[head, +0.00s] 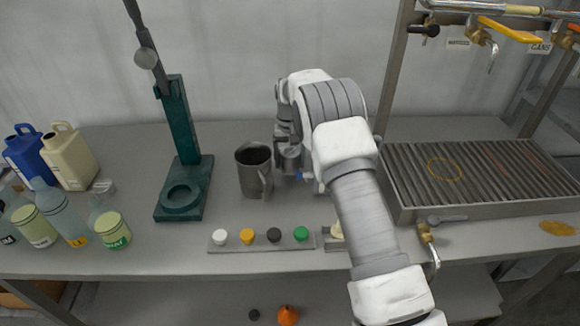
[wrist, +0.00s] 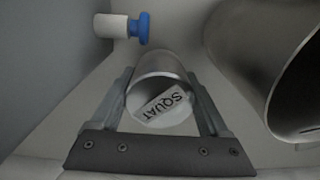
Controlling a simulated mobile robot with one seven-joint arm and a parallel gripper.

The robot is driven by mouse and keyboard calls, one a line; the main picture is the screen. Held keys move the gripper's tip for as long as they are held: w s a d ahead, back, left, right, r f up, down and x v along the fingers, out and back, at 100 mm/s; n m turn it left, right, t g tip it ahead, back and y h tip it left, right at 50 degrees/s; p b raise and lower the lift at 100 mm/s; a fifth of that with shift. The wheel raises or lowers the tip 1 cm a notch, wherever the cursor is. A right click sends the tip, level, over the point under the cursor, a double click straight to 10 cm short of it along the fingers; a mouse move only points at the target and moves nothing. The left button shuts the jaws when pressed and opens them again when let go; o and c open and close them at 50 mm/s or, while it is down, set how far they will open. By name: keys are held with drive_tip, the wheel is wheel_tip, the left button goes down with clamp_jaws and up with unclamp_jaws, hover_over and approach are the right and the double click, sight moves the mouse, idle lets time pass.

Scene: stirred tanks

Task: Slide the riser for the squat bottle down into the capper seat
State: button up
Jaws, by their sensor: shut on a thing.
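The riser (wrist: 160,75) is a short grey metal cylinder with a white label reading SQUAT. My gripper (wrist: 160,90) is shut on it, one finger on each side, in the wrist view. In the head view my gripper (head: 291,160) is behind the worktop's middle, right of the mug, and my arm partly hides it. The capper (head: 183,130) is a dark green stand with an upright column and a lever. Its seat (head: 181,197) is the round ring on its base, left of the mug and apart from my gripper. The seat's inside looks empty.
A grey metal mug (head: 254,172) stands between capper and gripper; its rim is close at right in the wrist view (wrist: 262,75). A white piece with a blue end (wrist: 125,27) lies beyond the riser. A strip of coloured caps (head: 262,245) lies in front. Bottles (head: 62,212) stand left.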

drive_tip(key=shift+f, duration=1.2)
drive_tip(key=shift+f, duration=0.2)
drive_tip(key=o, duration=1.6)
drive_tip(key=shift+r, duration=0.15)
